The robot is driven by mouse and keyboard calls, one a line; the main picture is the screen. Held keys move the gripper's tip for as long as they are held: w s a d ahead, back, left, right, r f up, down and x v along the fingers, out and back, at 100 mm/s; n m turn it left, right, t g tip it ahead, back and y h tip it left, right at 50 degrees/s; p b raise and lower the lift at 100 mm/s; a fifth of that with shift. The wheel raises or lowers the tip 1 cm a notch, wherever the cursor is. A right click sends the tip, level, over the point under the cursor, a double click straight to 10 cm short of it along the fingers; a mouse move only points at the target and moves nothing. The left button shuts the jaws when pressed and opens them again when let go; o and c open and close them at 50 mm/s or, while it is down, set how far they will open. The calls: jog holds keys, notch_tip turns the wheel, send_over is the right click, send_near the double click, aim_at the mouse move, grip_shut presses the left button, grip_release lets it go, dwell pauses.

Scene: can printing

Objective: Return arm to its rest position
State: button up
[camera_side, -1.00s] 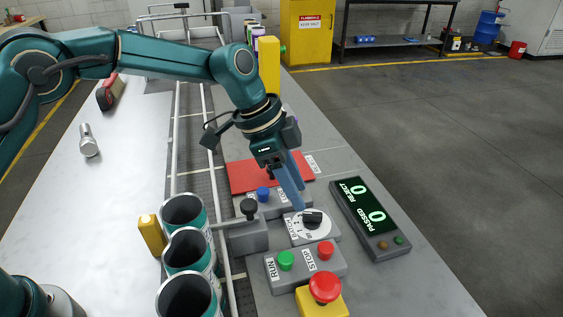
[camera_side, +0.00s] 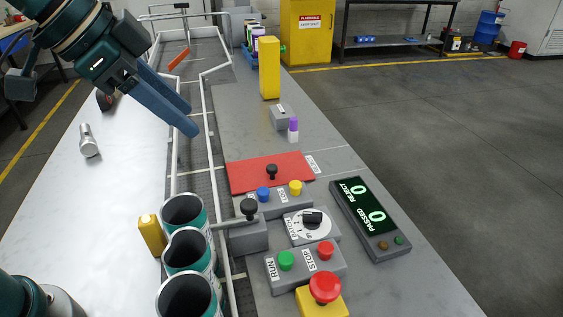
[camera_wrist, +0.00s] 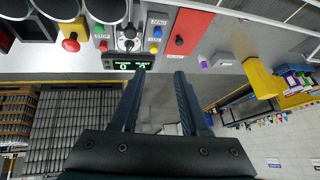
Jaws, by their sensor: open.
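My gripper (camera_side: 188,118) is at the upper left in the side view, raised above the conveyor and clear of the control panel. In the wrist view its two fingers (camera_wrist: 160,80) are apart with nothing between them. The control panel holds a rotary switch (camera_side: 313,219), a run and stop box (camera_side: 304,264), a jog box (camera_side: 279,200) and a lever with a black knob (camera_side: 249,208). The counter display (camera_side: 366,209) reads 0 and 0.
Several open cans (camera_side: 187,252) stand at the conveyor's near end. A red emergency button (camera_side: 325,287) is at the front. A yellow post (camera_side: 269,69) stands farther back. A silver cylinder (camera_side: 88,141) lies on the left table. The air right of my gripper is clear.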

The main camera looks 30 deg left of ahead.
jog(key=s+a+f+n+y, duration=0.1)
jog(key=s+a+f+n, duration=0.2)
jog(key=s, duration=0.3)
jog(key=s+a+f+n+y, duration=0.1)
jog(key=s+a+f+n, duration=0.1)
jog(key=s+f+n, duration=0.2)
jog(key=shift+s+a+f+n+g, duration=0.3)
jog(key=shift+s+a+f+n, duration=0.15)
jog(key=shift+s, duration=0.55)
jog(key=shift+c, duration=0.3)
